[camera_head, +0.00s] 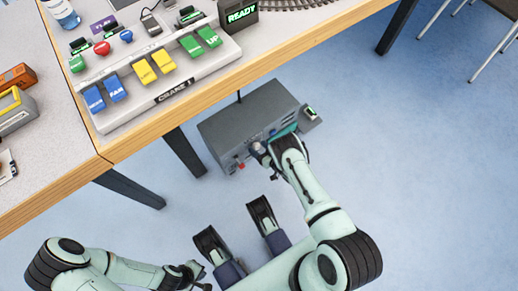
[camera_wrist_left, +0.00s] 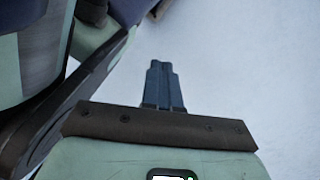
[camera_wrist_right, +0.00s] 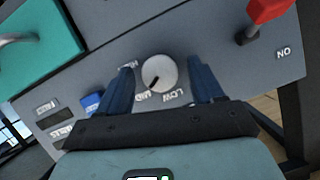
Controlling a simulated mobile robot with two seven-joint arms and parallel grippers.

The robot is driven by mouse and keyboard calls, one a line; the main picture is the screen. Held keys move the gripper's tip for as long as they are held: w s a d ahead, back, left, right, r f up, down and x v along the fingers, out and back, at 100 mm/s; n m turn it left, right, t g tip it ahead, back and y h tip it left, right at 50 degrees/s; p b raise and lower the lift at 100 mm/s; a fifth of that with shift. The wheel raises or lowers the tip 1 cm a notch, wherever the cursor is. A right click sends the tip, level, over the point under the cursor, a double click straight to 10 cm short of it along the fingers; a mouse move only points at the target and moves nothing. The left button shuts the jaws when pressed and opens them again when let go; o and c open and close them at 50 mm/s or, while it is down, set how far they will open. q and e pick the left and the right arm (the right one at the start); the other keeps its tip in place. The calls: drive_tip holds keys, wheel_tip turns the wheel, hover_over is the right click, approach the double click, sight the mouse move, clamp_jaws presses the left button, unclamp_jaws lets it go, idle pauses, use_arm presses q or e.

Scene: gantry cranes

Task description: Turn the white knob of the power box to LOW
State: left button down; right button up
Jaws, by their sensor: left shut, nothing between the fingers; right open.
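The grey power box (camera_head: 252,122) is on the floor beside the table. In the right wrist view its white knob (camera_wrist_right: 160,73) shows, with labels including MID and LOW (camera_wrist_right: 180,95). The knob's dark mark points at about MID. My right gripper (camera_wrist_right: 160,66) is open, one finger on each side of the knob, with gaps visible. In the head view my right gripper (camera_head: 260,153) is at the box front and hides the knob. My left gripper (camera_wrist_left: 163,70) is shut and empty over the floor, away from the box.
A red switch (camera_wrist_right: 265,12) marked ON, a blue button (camera_wrist_right: 92,102) and a teal panel (camera_wrist_right: 40,45) are on the box front. The table (camera_head: 290,45) stands above and behind, carrying the crane control panel (camera_head: 170,90).

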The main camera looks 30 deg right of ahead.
use_arm(q)
drive_tip(key=shift+s, duration=0.1)
use_arm(e)
drive_tip(key=shift+w, duration=0.1)
drive_tip(key=c, duration=1.1)
drive_tip(key=shift+o, duration=0.2)
